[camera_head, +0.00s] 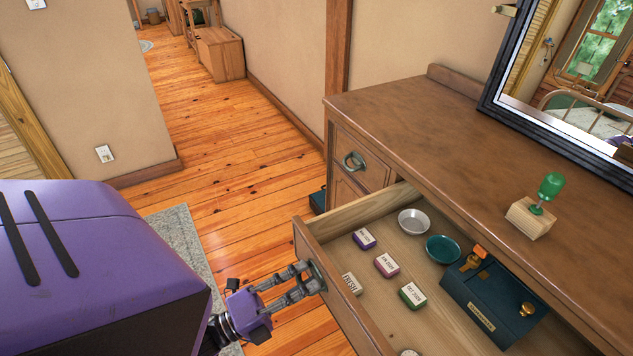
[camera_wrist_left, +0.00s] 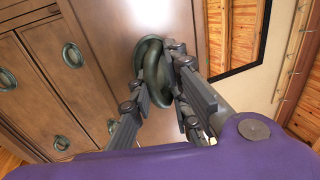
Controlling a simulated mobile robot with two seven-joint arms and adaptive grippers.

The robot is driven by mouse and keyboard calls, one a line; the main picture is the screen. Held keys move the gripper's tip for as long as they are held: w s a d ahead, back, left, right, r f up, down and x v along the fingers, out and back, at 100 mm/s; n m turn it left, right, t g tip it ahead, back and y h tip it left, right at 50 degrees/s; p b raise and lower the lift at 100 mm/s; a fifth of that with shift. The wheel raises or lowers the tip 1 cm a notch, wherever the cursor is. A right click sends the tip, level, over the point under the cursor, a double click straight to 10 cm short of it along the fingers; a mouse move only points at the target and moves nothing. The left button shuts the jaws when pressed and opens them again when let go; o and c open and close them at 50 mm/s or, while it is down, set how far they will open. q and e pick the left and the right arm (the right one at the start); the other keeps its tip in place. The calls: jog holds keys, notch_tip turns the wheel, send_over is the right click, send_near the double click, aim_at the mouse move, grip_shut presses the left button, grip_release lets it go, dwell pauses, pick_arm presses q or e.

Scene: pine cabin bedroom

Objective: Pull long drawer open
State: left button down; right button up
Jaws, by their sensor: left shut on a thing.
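The long drawer (camera_head: 322,272) of the brown wooden dresser stands pulled out, with its inside showing in the head view. My left gripper (camera_head: 312,281) is at the drawer's front face, shut on its dark metal ring handle. In the left wrist view the fingers (camera_wrist_left: 160,95) close around the ring handle (camera_wrist_left: 150,62). In the drawer lie several small labelled boxes (camera_head: 387,265), a silver dish (camera_head: 412,221), a teal dish (camera_head: 443,249) and a dark blue box (camera_head: 490,300). My right gripper is not in view.
A smaller shut drawer (camera_head: 355,160) is beyond the open one. Wooden floor (camera_head: 230,190) with a grey rug (camera_head: 175,235) lies left of the dresser.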

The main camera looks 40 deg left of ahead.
pick_arm(q)
jog(key=shift+s+f, duration=0.3)
jog(key=shift+f, duration=0.3)
jog(key=c, duration=1.8)
grip_release()
jog(key=shift+w+r, duration=0.1)
jog(key=shift+r, duration=0.05)
jog(key=shift+w+r, duration=0.1)
jog(key=shift+r, duration=0.05)
jog(key=v, duration=1.2)
jog(key=shift+r, duration=0.1)
